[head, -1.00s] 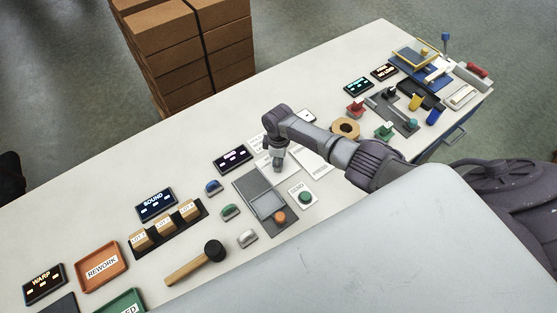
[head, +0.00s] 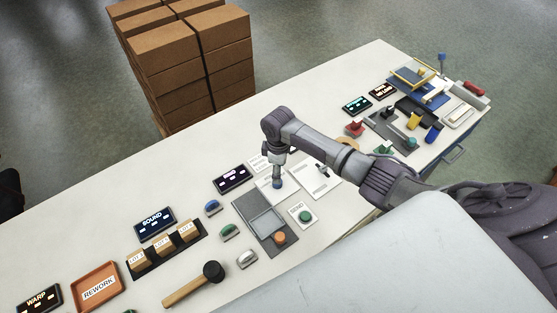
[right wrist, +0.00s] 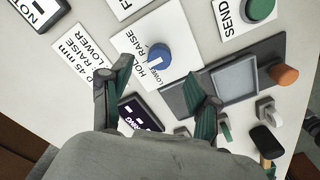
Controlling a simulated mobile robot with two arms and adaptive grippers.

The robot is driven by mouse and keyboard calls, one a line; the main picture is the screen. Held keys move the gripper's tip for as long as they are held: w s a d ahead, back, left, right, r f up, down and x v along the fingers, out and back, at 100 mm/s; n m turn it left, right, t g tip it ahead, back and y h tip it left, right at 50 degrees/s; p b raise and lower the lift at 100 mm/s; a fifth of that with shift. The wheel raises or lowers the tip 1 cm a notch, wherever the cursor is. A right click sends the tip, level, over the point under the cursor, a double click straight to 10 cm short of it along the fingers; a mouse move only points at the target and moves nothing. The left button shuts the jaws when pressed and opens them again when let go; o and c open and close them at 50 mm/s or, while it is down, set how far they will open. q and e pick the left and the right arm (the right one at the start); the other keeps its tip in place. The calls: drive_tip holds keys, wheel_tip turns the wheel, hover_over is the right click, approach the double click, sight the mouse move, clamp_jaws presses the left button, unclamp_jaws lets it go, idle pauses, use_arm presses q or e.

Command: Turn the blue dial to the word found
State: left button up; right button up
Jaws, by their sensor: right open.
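The blue dial (right wrist: 159,57) sits on a white plate (right wrist: 178,26) in the right wrist view. Words beside it read LOWER, HOLD and RAISE; I cannot tell for sure which one its pointer faces. In the head view the dial (head: 277,184) shows just under the gripper tip. A white card (right wrist: 83,57) next to it reads 45 mm, LOWER and RAISE, partly cropped. My right gripper (right wrist: 167,82) is open, its fingers apart, with the dial ahead of the gap between them. It also shows in the head view (head: 278,172), pointing down over the dial. My left gripper is out of view.
A green SEND button (head: 305,216) and a grey panel with an orange knob (head: 279,238) stand close to the dial. A dark lit display (head: 232,177) is to its left. A mallet (head: 195,284), lot blocks and an orange REWORK tray (head: 119,274) lie farther left.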

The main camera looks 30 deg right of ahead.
wheel_tip(320, 180, up, 6)
drive_tip(key=shift+f, duration=0.2)
idle(0.5)
